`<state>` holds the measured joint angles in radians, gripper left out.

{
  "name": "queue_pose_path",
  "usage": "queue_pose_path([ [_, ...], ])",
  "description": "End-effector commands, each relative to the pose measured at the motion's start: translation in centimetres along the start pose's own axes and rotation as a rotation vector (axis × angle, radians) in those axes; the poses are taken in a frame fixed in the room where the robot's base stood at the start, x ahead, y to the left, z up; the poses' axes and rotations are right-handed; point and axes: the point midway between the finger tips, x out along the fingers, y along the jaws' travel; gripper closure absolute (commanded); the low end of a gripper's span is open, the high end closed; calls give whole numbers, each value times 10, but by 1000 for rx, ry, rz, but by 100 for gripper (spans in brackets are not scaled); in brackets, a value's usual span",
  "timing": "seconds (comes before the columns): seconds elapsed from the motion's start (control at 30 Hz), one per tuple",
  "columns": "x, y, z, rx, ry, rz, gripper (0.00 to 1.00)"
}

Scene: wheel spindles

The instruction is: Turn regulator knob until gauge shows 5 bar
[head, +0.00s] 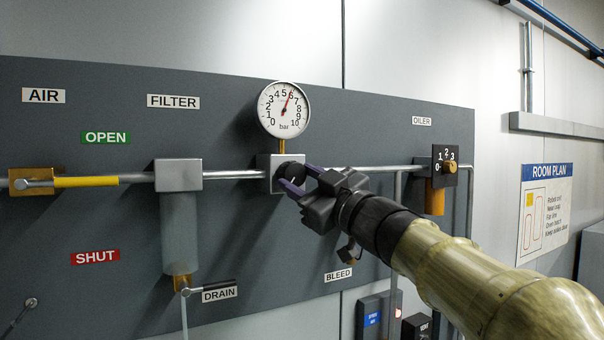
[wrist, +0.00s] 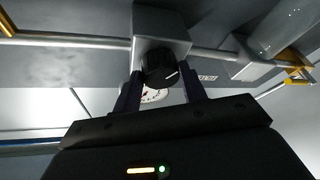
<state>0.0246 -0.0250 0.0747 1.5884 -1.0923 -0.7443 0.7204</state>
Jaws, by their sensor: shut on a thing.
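The regulator block (head: 268,182) sits on the grey pipe, with a round white gauge (head: 270,105) above it. The gauge's red needle leans a little right of upright and points close to the 6. The black regulator knob (head: 291,172) is on the front of the block. My gripper (head: 294,175) reaches in from the lower right and is shut on the knob, one purple finger on each side. In the wrist view, the knob (wrist: 158,66) with a white mark lies between the fingers (wrist: 161,78). The gauge (wrist: 153,96) is partly hidden there.
The filter (head: 180,225) and yellow-handled air valve (head: 85,181) are on the pipe to the left. The oiler dial (head: 447,160) is to the right, above my arm. The drain lever (head: 210,286) is low on the panel.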

Motion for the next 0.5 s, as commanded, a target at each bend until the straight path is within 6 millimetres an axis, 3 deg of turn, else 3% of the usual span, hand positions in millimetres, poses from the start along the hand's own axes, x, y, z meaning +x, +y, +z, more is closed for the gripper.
queue_pose_path([
  [0.5, 0, 3, -1, -250, -20, -105, 81],
])
